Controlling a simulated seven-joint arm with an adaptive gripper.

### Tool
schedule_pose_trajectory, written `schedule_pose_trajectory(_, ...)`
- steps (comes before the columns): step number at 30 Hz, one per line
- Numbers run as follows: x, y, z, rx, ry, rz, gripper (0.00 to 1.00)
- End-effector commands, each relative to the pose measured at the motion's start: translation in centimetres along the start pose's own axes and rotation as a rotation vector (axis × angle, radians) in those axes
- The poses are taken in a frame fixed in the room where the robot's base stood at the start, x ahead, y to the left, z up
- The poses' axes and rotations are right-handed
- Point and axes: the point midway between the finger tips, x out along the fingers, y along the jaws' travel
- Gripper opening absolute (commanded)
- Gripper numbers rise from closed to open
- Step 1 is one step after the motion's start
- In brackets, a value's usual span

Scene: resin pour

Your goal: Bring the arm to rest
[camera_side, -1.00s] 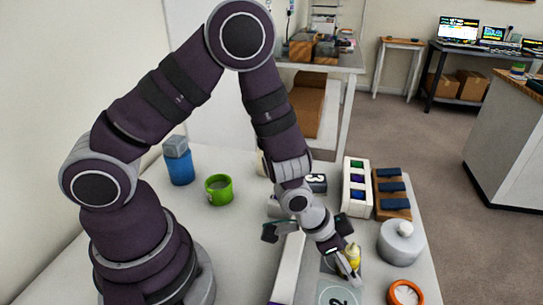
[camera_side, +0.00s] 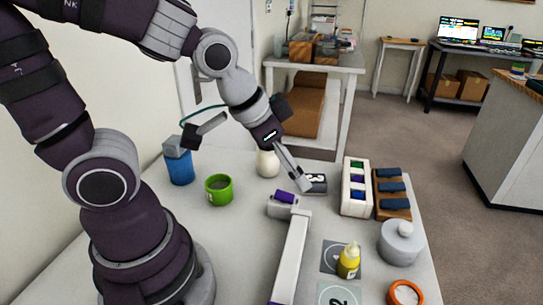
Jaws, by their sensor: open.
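My gripper (camera_side: 298,182) is open and empty, held above the table near the back middle. Its fingers point down and to the right, in front of a dark numbered block or pad whose label is partly hidden. A yellow bottle (camera_side: 348,260) stands upright on a dark square mat (camera_side: 329,258) at the front right, apart from my gripper. Another marked mat (camera_side: 340,294) lies in front of it, cut by the frame edge.
A long white bar (camera_side: 291,255) with a purple-topped block (camera_side: 284,203) is mid-table. A green mug (camera_side: 219,190), blue container (camera_side: 179,165) and white jar (camera_side: 267,162) stand left and behind. A white rack (camera_side: 356,187), wooden rack (camera_side: 392,194), grey lidded pot (camera_side: 401,243) and orange ring (camera_side: 404,293) are right.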

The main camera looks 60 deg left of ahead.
Motion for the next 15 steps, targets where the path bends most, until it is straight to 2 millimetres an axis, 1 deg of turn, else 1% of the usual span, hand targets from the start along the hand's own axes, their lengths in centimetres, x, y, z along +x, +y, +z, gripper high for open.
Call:
schedule_pose_trajectory(1, -2.0, -0.8, 0.3, -0.051, 0.011, -0.024, 0.61)
schedule_pose_trajectory(3, -4.0, -1.5, 1.3, -0.113, -0.003, -0.045, 0.61)
schedule_pose_trajectory(6, -5.6, -1.9, 2.5, -0.172, -0.017, -0.058, 0.61)
schedule_pose_trajectory(9, -6.2, -1.9, 3.0, -0.192, -0.026, -0.061, 0.61)
schedule_pose_trajectory(15, -6.2, -1.9, 3.0, -0.191, -0.029, -0.061, 0.61)
